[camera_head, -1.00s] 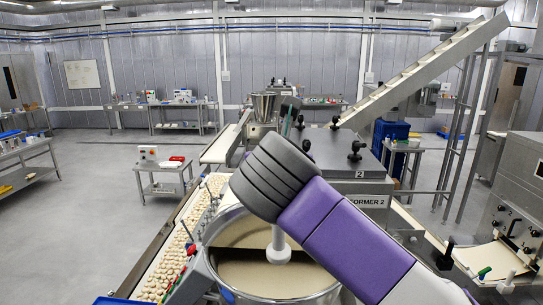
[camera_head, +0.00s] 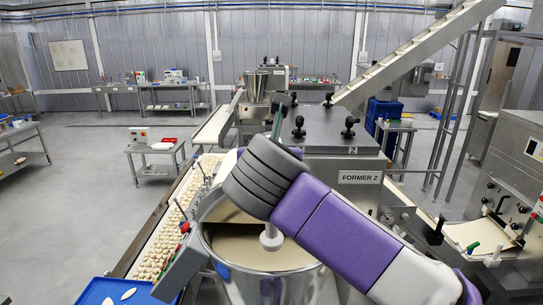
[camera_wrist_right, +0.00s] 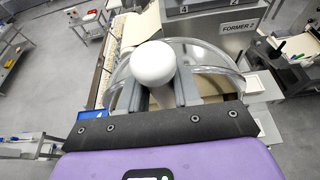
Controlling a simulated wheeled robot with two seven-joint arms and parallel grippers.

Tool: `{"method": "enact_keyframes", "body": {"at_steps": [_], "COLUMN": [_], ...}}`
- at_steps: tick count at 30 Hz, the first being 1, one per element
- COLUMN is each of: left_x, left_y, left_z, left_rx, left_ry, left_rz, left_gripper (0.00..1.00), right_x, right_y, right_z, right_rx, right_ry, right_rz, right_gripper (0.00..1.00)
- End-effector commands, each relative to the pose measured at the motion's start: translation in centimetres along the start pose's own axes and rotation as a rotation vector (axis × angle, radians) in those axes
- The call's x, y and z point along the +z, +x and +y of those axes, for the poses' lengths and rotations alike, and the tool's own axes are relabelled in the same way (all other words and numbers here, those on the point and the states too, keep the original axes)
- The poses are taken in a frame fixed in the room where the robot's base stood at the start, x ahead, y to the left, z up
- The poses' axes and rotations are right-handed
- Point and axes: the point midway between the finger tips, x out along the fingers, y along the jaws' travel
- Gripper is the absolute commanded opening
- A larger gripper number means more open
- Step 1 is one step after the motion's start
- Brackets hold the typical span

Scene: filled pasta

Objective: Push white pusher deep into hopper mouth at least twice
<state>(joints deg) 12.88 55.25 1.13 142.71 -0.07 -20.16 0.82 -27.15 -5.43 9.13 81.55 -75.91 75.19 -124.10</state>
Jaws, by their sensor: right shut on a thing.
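The steel hopper (camera_head: 232,275) stands in front of the machine marked FORMER 2, with pale cream material in its round mouth. The white pusher (camera_head: 271,240) reaches down into the mouth, its stem below my right wrist and its wide lower end near the cream material. In the right wrist view, the pusher's round white top (camera_wrist_right: 153,62) sits between the fingers of my right gripper (camera_wrist_right: 158,96), which is shut on it. The hopper's clear rim (camera_wrist_right: 217,52) curves behind. In the head view my right wrist hides the grip and upper pusher. My left gripper is out of view.
The former (camera_head: 342,150) stands right behind the hopper. A belt of small pale pieces (camera_head: 160,245) runs along the hopper's left side. A blue tray (camera_head: 92,293) with pale pieces lies at the lower left. Open floor lies farther left.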

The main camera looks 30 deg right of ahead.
Motion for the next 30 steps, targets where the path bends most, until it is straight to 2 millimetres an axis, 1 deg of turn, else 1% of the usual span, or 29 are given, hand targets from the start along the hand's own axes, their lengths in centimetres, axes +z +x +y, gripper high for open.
{"method": "enact_keyframes", "body": {"at_steps": [1, 3, 30], "left_x": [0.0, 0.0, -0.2], "left_y": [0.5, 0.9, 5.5], "left_z": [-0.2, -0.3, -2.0], "left_rx": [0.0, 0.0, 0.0], "left_ry": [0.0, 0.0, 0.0], "left_rz": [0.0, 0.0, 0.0], "left_gripper": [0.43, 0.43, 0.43], "right_x": [-0.6, -1.1, -7.6], "right_y": [0.3, 0.5, 3.7], "right_z": [-0.1, -0.1, 0.0], "right_rx": [-0.001, -0.001, -0.001], "right_ry": [0.0, 0.0, 0.0], "right_rz": [-0.001, 0.0, -0.001], "right_gripper": [0.0, 0.0, 0.0]}}
